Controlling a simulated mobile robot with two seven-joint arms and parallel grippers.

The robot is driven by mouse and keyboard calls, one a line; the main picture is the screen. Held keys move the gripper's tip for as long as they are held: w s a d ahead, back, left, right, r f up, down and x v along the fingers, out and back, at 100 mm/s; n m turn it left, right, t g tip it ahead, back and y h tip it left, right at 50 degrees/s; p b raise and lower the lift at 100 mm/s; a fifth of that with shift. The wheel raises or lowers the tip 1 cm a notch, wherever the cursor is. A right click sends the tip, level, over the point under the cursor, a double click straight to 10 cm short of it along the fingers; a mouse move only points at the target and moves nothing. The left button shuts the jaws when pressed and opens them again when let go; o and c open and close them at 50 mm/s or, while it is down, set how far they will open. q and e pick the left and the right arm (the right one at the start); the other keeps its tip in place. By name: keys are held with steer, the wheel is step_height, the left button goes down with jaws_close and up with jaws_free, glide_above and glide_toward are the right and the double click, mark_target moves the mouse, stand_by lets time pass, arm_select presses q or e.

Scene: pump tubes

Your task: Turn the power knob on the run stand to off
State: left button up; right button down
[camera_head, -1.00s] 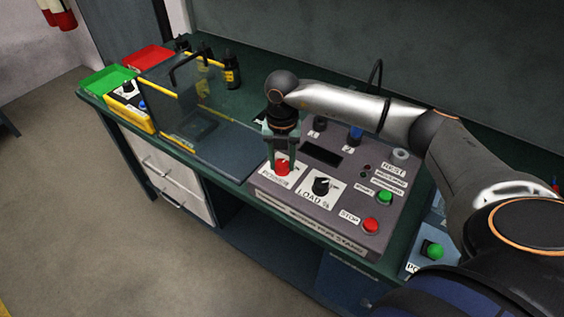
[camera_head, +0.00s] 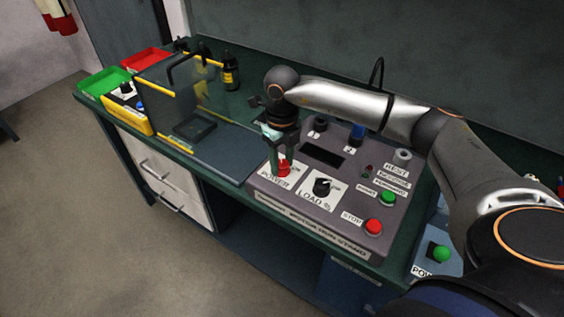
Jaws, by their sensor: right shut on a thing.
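The run stand (camera_head: 300,215) is a grey sloped console on the green bench, right of the picture's middle. Its red power knob (camera_head: 284,168) is at the console's left, above the POWER label (camera_head: 273,171). My right gripper (camera_head: 283,165) reaches down from above and is shut on the power knob. The fingers hide part of the knob, so its pointing direction cannot be told. The black load knob (camera_head: 321,187) sits just to the right on a white plate. My left gripper is not in view.
A red STOP button (camera_head: 374,227) and a green button (camera_head: 388,198) are on the console's right. A clear guard box (camera_head: 180,85) with yellow edges stands left. Green (camera_head: 104,82) and red (camera_head: 146,59) trays and dark bottles (camera_head: 230,72) are further back.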

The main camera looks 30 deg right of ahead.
mark_target(282, 163)
steer(key=shift+r+n, duration=0.1)
steer(key=shift+n, duration=0.3)
steer(key=shift+c, duration=2.1)
jaws_free()
step_height(282, 163, up, 12)
steer(key=shift+r, duration=0.2)
